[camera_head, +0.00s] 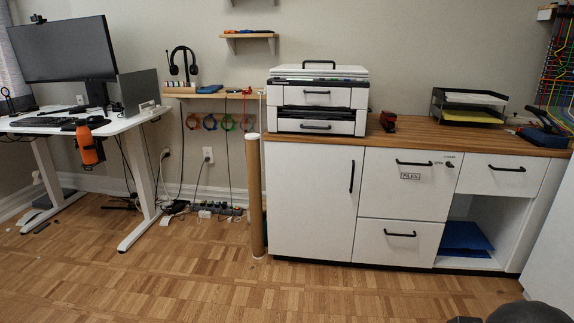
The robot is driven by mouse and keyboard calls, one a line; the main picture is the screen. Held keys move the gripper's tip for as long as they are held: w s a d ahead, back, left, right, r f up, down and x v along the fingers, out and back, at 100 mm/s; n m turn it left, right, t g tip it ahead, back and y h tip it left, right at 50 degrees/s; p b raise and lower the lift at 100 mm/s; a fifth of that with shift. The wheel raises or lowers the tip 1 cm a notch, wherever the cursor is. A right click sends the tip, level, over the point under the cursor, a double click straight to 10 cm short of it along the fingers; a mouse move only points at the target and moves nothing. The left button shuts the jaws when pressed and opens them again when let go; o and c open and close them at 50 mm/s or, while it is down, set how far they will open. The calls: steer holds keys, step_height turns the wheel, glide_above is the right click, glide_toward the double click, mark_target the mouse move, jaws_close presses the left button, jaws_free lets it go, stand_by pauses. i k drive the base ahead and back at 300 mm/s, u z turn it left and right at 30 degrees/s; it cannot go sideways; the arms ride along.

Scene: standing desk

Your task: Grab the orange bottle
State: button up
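The orange bottle (87,147) is at the left, upright at the front edge of the white standing desk (128,122). Most of its body is below the desktop level, and a dark band or holder crosses it. I cannot tell how it is held there. My gripper does not show. Only a dark rounded part, likely of my arm, shows at the bottom right, far from the bottle.
The desk carries a monitor (64,52) and a keyboard. Its legs (143,180) stand on the wood floor. A tall cardboard tube (255,195) stands beside the white cabinet (312,200) with a printer (318,100). The floor (180,275) in front is clear.

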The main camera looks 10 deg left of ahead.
mark_target(84, 135)
steer(key=i, duration=1)
steer(key=u, duration=2.25)
steer(key=i, duration=2.65)
steer(key=z, duration=0.4)
